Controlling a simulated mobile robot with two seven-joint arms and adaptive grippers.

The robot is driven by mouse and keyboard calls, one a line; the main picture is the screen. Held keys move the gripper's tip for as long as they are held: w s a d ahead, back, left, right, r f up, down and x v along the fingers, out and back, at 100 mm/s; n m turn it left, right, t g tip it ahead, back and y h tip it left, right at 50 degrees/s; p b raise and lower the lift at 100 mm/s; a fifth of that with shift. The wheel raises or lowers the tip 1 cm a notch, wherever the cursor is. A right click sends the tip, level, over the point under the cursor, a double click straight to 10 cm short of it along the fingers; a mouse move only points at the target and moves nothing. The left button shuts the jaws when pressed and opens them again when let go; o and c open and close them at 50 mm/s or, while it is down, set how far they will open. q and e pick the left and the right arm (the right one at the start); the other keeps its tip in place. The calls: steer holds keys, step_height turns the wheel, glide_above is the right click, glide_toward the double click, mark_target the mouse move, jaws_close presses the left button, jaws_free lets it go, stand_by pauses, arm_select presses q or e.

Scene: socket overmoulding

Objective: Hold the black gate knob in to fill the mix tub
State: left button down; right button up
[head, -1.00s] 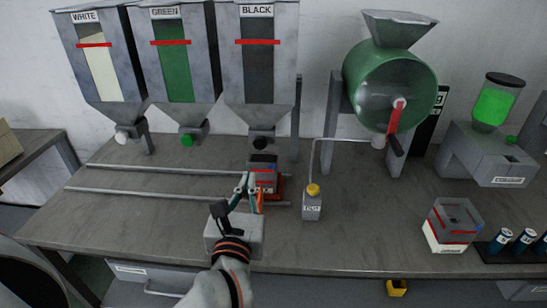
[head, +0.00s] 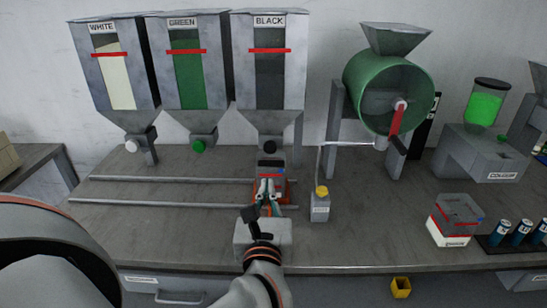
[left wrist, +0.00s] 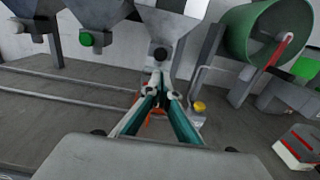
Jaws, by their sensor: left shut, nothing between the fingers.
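The black gate knob (head: 269,147) sits at the outlet under the hopper labelled BLACK (head: 270,70). It also shows in the left wrist view (left wrist: 160,54), just beyond my fingertips. The grey mix tub (head: 271,165), with a red line, stands below the knob on an orange carriage (head: 285,189). My left gripper (head: 266,185) is shut and empty, in front of the tub and below the knob in the picture. In the left wrist view, its fingertips (left wrist: 160,80) point toward the knob, apparently apart from it. The gripper hides part of the tub. My right gripper is not in view.
WHITE (head: 113,70) and GREEN (head: 189,70) hoppers stand to the left, above two rails (head: 150,180). A small bottle with a yellow cap (head: 321,205) stands close right of the carriage. A green drum (head: 390,90) stands farther right.

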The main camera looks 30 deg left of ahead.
arm_select(q)
steer(key=shift+w, duration=0.1)
glide_toward(270, 149)
steer(key=p+x, duration=0.1)
steer(key=x, duration=0.4)
steer(key=shift+a, duration=0.15)
steer(key=shift+x, duration=0.85)
steer(key=shift+x, duration=1)
